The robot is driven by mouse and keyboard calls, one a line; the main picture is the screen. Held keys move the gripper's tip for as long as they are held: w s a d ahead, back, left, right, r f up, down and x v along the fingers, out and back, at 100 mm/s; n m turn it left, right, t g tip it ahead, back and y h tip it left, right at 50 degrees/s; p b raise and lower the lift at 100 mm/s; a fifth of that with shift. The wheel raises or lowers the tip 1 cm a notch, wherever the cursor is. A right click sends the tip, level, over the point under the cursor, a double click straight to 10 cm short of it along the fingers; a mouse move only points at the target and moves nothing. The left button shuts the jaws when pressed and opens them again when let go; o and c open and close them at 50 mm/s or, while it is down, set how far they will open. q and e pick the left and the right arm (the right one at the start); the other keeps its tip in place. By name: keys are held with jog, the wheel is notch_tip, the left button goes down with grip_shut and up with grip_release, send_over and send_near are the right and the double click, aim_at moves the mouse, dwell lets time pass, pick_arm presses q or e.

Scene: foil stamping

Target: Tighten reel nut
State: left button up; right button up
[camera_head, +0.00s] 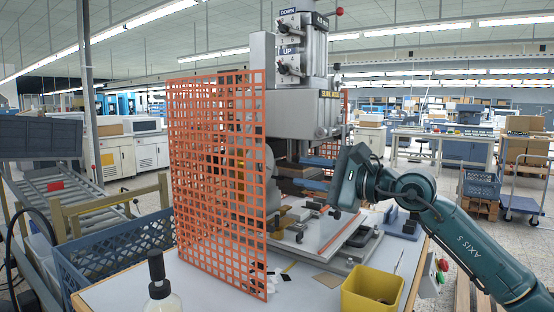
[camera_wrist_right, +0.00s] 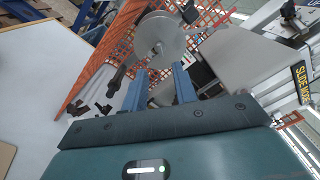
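The foil reel (camera_wrist_right: 172,30) shows in the right wrist view as a pale grey disc. A small metal hub or nut (camera_wrist_right: 157,48) is at its centre; I cannot tell its exact shape. My right gripper (camera_wrist_right: 160,70) is open, with its two blue fingers apart and pointing at the reel. The hub appears between and beyond the fingertips, with no visible contact. In the head view my right gripper (camera_head: 299,171) reaches in from the right, fingers one above the other, at the press (camera_head: 298,112). The reel is mostly hidden there behind the orange guard. My left gripper is not in view.
The orange mesh guard (camera_head: 205,150) stands left of the press. A blue crate (camera_head: 110,255) stands left. The table's front left is mostly clear.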

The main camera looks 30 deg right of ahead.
aim_at(271, 167)
jog(key=p+x, duration=0.4)
jog(key=x, duration=0.3)
jog(key=shift+w+a, duration=0.15)
jog(key=shift+w, duration=0.15)
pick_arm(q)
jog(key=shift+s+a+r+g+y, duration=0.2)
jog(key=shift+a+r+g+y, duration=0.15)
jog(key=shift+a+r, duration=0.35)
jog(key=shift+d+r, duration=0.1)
pick_arm(e)
grip_shut()
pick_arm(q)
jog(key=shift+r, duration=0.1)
